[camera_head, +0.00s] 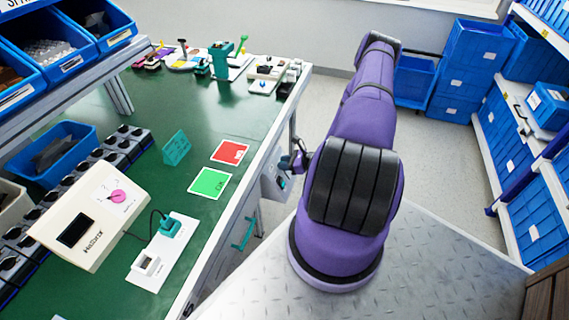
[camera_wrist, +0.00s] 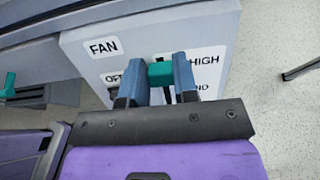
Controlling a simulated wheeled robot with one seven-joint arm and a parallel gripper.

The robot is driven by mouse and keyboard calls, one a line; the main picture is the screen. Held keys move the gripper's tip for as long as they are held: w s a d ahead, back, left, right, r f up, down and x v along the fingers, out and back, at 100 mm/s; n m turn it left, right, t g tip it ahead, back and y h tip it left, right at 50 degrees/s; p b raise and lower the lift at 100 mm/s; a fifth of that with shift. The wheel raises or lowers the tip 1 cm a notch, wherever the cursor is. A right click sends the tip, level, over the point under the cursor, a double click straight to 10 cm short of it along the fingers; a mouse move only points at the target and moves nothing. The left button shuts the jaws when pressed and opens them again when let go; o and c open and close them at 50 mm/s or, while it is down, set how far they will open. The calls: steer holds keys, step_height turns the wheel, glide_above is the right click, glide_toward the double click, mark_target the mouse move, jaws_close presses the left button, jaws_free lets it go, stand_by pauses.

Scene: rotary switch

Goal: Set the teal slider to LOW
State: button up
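The teal slider (camera_wrist: 160,73) sits on a light grey box (camera_wrist: 222,30) in the wrist view. The box has a FAN label (camera_wrist: 103,47), a partly hidden OFF label (camera_wrist: 113,79) and a HIGH label (camera_wrist: 204,60). The slider is between OFF and HIGH, close to HIGH. A lower label is mostly covered, and I cannot read LOW. My gripper (camera_wrist: 158,84) has one finger on each side of the slider, with no clear gap, and looks shut on it. In the head view the box (camera_head: 274,187) hangs at the bench's right side, with my gripper (camera_head: 299,160) against it.
The green-topped bench (camera_head: 160,100) carries a white console with a pink knob (camera_head: 117,196), a white plate with a teal part (camera_head: 170,227), red and green cards, and blue bins. Shelves with blue crates (camera_head: 478,55) stand right, beyond open floor.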

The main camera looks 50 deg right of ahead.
mark_target(288, 177)
jaws_close()
steer(key=s+f, duration=0.1)
steer(key=f, duration=0.1)
steer(key=s+d+f, duration=0.1)
steer(key=f, duration=0.2)
steer(key=s+f, duration=0.2)
steer(key=shift+d+f, duration=0.15)
steer(key=shift+d, duration=0.15)
steer(key=o, duration=0.6)
jaws_free()
steer(key=shift+o, duration=0.2)
steer(key=v, duration=1)
steer(key=shift+s+d, duration=0.2)
steer(key=shift+s, duration=0.05)
steer(key=shift+r, duration=0.25)
